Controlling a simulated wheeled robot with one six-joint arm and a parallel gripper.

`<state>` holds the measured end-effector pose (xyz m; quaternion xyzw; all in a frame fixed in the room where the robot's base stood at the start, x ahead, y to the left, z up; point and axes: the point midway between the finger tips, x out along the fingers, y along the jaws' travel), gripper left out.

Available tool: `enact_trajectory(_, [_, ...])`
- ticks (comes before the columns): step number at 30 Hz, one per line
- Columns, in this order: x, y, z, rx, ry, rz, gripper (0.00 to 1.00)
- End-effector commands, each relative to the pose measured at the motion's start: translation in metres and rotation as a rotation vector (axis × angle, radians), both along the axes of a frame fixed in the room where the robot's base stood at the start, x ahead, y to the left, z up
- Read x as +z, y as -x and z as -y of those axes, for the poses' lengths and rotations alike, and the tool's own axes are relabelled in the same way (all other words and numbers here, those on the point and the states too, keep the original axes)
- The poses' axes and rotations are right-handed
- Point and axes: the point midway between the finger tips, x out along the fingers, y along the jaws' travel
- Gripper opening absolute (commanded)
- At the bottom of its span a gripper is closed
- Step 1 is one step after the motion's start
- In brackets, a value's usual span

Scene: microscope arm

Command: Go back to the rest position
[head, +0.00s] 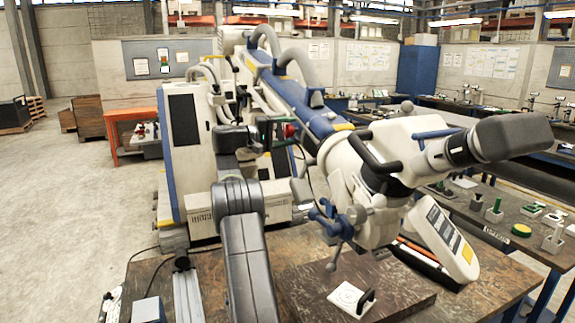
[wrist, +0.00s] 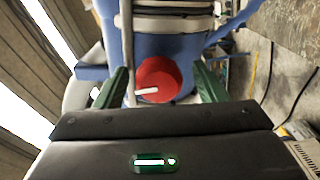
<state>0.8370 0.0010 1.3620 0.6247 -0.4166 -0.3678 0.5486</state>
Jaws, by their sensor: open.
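My gripper (head: 272,138) is raised in front of the large white and blue microscope arm (head: 300,100), at the left of its head. In the wrist view, the two green fingers of my gripper (wrist: 160,86) stand apart, open. A round red knob (wrist: 158,72) with a small white lever (wrist: 147,91) shows in the gap between them. I cannot tell how deep the knob sits between the fingers, and no finger clearly touches it. In the head view the red knob (head: 290,131) is small and partly hidden.
A wooden table (head: 215,268) stands in front, with a dark board (head: 400,298) on it. The microscope head (head: 385,150) and its eyepiece (head: 510,138) reach over the right side. A workbench with small tools (head: 490,215) stands at the right. Open floor (head: 60,220) lies at the left.

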Motion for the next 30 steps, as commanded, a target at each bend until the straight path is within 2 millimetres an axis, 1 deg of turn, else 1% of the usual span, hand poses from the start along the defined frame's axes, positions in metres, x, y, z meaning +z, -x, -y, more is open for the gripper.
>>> enact_trajectory(3, [0.0026, 0.0005, -0.0008, 0.0, 0.04, -0.097, 0.65])
enact_trajectory(30, [0.0025, 0.0001, -0.0013, 0.002, 0.342, -0.823, 0.65])
